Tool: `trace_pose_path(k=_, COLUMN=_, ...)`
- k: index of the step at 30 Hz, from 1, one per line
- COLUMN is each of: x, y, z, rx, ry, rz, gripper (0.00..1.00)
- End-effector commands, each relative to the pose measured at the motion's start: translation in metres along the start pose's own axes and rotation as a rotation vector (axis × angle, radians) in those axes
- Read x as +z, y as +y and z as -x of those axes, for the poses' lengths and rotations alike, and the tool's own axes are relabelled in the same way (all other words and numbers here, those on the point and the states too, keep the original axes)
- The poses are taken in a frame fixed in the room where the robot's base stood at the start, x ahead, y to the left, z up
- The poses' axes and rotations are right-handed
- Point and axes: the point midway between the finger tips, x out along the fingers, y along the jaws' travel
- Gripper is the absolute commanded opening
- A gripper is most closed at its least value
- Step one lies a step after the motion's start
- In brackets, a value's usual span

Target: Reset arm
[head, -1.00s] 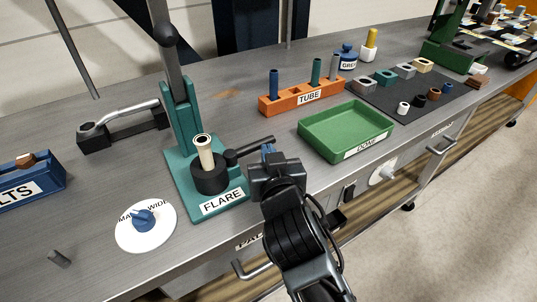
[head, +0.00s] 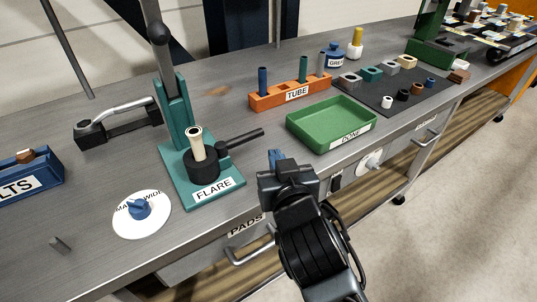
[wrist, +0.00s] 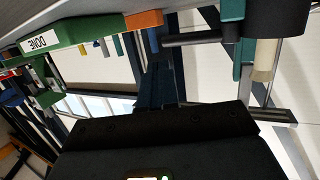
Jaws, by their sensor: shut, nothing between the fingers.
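My gripper (head: 277,158) is at the lower middle of the head view, in front of the bench edge, between the teal flare press (head: 205,190) and the green DONE tray (head: 330,124). A cream tube (head: 196,143) stands upright in the press's black round holder (head: 202,166). In the wrist view the gripper's dark body fills the lower part. The DONE tray (wrist: 62,38) shows there at the upper left, and the cream tube (wrist: 265,60) at the upper right.
An orange TUBE rack (head: 290,97) holds upright tubes behind the tray. A black mat (head: 400,88) with small blocks and rings lies to the right. A white dial plate (head: 142,224) and a blue bolts bin (head: 30,184) are at the left. The floor at lower right is clear.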

Motion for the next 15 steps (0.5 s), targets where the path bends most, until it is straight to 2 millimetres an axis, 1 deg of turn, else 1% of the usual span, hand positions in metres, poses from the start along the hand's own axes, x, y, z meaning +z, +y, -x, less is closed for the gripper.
trace_pose_path(k=1, x=0.002, y=0.003, z=0.007, rx=0.001, ry=-0.001, rz=0.0, gripper=0.0)
trace_pose_path(k=9, x=0.001, y=0.018, z=0.046, rx=0.0, ry=-0.001, rz=0.0, gripper=0.0)
trace_pose_path(k=12, x=0.0, y=0.022, z=0.056, rx=0.0, ry=-0.001, rz=0.0, gripper=0.0)
trace_pose_path(k=15, x=0.0, y=0.023, z=0.06, rx=0.0, ry=-0.002, rz=0.0, gripper=0.0)
